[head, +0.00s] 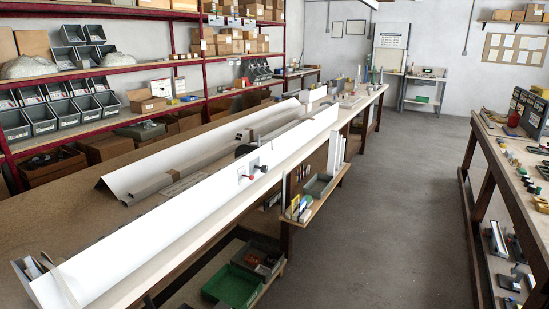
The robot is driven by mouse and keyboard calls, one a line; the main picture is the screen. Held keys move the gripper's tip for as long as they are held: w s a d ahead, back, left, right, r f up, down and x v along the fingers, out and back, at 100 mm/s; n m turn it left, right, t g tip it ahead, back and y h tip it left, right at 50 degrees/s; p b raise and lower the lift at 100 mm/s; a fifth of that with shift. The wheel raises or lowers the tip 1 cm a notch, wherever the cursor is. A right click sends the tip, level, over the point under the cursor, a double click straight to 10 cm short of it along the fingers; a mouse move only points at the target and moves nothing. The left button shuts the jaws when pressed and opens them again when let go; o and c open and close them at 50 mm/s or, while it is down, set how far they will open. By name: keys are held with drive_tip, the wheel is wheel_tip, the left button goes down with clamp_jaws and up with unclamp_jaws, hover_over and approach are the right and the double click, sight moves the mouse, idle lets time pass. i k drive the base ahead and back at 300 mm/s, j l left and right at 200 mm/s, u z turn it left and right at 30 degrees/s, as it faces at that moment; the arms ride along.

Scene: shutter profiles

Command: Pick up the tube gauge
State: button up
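I cannot pick out the tube gauge with certainty among the many small items here. A long workbench (90,189) runs from the lower left to the far middle. Long white shutter profiles lie along it, one nearer (180,222) and one behind (150,172). A small dark fitting with a red knob (250,177) sits on the nearer profile. Small upright items (370,76) stand at the bench's far end, too small to tell apart. My gripper is not in view.
A side shelf (306,212) with small items juts from the bench, and a green crate (232,286) sits below. Red shelving (100,72) with bins and boxes lines the left. Another cluttered bench (519,199) stands right. The grey floor (400,210) between is clear.

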sight(303, 201)
drive_tip(key=i, duration=0.55)
drive_tip(key=i+l+u, duration=0.1)
drive_tip(key=i, duration=0.45)
drive_tip(key=i+l, duration=0.15)
drive_tip(key=i, duration=0.45)
drive_tip(key=i+l, duration=0.1)
drive_tip(key=i, duration=0.45)
drive_tip(key=i+l+u, duration=0.1)
drive_tip(key=i, duration=0.45)
